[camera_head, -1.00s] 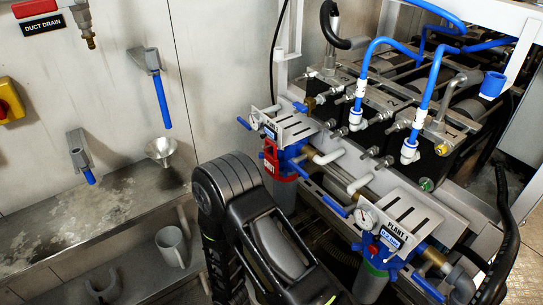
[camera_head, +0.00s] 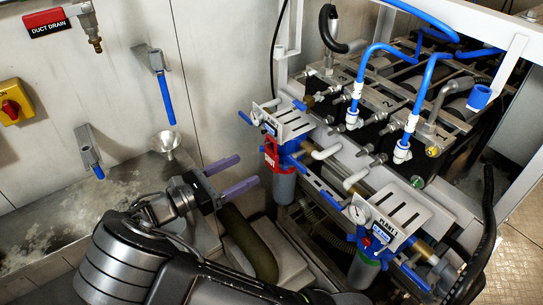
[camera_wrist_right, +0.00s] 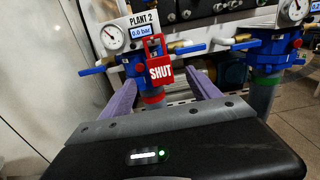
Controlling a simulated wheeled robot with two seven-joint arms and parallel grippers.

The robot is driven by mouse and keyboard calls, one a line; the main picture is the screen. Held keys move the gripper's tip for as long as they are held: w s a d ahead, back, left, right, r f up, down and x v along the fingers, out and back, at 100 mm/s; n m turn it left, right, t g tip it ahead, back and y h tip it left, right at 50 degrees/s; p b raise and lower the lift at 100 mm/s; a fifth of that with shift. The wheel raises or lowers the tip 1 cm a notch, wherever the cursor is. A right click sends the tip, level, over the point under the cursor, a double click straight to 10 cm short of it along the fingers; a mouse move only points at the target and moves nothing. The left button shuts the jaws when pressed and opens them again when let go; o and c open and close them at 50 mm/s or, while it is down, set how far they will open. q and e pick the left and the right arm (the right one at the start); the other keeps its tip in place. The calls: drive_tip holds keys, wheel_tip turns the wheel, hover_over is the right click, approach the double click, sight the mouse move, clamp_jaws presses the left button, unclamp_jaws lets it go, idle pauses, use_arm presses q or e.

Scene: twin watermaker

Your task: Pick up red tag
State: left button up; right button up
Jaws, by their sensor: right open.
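The red tag (camera_head: 271,152) hangs on the blue filter head of the left-hand unit in the head view. In the right wrist view the red tag (camera_wrist_right: 159,66) reads "SHUT" and hangs by its shackle below the "PLANT 2" plate (camera_wrist_right: 144,23). My right gripper (camera_head: 246,173) has two purple fingers, spread apart and empty, just left of the tag and pointing towards it. In the right wrist view the fingers (camera_wrist_right: 163,98) lie on either side of and below the tag, not touching it. My left gripper does not show.
A pressure gauge (camera_wrist_right: 113,37) and blue valve handles (camera_wrist_right: 97,69) sit close around the tag. The Plant 1 unit (camera_head: 393,226) stands to the right. A funnel (camera_head: 166,143) and a metal bench (camera_head: 60,225) are at the left.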

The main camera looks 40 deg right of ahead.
sight(270, 157)
drive_tip(key=d, duration=0.2)
drive_tip(key=shift+d+p, duration=0.3)
drive_tip(key=shift+d, duration=0.1)
drive_tip(key=d+p, duration=0.2)
drive_tip(key=d, duration=0.2)
drive_tip(key=shift+d+r, duration=0.1)
drive_tip(key=shift+r, duration=0.05)
drive_tip(key=shift+d, duration=0.45)
drive_tip(key=shift+c, duration=0.3)
drive_tip(key=c, duration=1.4)
